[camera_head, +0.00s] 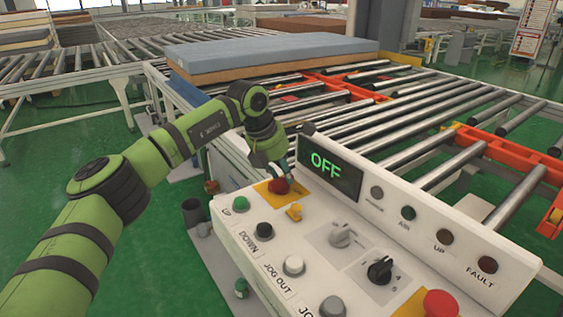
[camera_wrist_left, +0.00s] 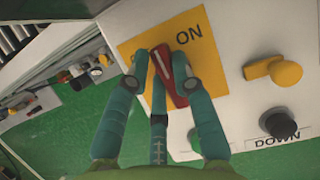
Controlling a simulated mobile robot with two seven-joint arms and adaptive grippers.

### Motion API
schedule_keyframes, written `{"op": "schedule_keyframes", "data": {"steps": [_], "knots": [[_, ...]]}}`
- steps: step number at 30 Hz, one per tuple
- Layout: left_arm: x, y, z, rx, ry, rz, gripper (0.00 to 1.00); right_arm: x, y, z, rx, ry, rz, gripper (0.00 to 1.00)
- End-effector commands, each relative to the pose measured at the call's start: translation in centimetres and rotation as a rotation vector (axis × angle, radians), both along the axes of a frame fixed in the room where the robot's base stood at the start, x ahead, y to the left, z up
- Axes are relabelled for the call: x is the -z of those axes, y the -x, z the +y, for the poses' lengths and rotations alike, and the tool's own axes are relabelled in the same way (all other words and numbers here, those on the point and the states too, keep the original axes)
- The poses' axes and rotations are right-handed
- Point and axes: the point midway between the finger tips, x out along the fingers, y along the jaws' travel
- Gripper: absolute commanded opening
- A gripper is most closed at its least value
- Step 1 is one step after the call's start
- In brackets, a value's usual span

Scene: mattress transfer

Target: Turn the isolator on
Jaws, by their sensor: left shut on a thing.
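The isolator is a red rotary switch (camera_head: 279,187) on a yellow plate (camera_head: 263,190) at the far left end of the white control panel (camera_head: 255,212). In the left wrist view its red handle (camera_wrist_left: 179,72) lies across the yellow plate (camera_wrist_left: 135,50), with the word ON beside it. My left gripper (camera_head: 283,172) reaches down onto the switch. Its teal fingers (camera_wrist_left: 163,62) are closed around the handle, which they partly cover. The panel's display (camera_head: 328,166) reads OFF in green. My right gripper is not in view.
A yellow knob (camera_head: 294,212) sits close to the isolator. Green (camera_head: 241,203), black (camera_head: 264,230) and white (camera_head: 294,265) buttons line the panel's near side. A red button (camera_head: 440,303) is at the lower right. A blue-topped mattress (camera_head: 270,55) lies on the rollers behind.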

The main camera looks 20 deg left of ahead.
Motion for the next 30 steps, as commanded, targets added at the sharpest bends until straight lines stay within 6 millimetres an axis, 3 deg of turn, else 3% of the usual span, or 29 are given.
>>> {"op": "schedule_keyframes", "data": {"steps": [1,10,21,30], "knots": [[-0.6,-0.1,-0.1,0.043,0.003,0.000,0.00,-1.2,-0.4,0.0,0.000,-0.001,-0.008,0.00],[-0.6,0.0,-0.4,0.326,0.003,-0.002,0.00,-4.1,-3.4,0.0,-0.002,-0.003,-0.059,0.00],[-0.3,0.1,-0.7,0.643,0.002,-0.003,0.00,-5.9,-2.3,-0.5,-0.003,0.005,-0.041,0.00],[-0.2,0.3,-0.7,0.769,0.000,-0.004,0.00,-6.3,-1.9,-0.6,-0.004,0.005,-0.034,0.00]]}}
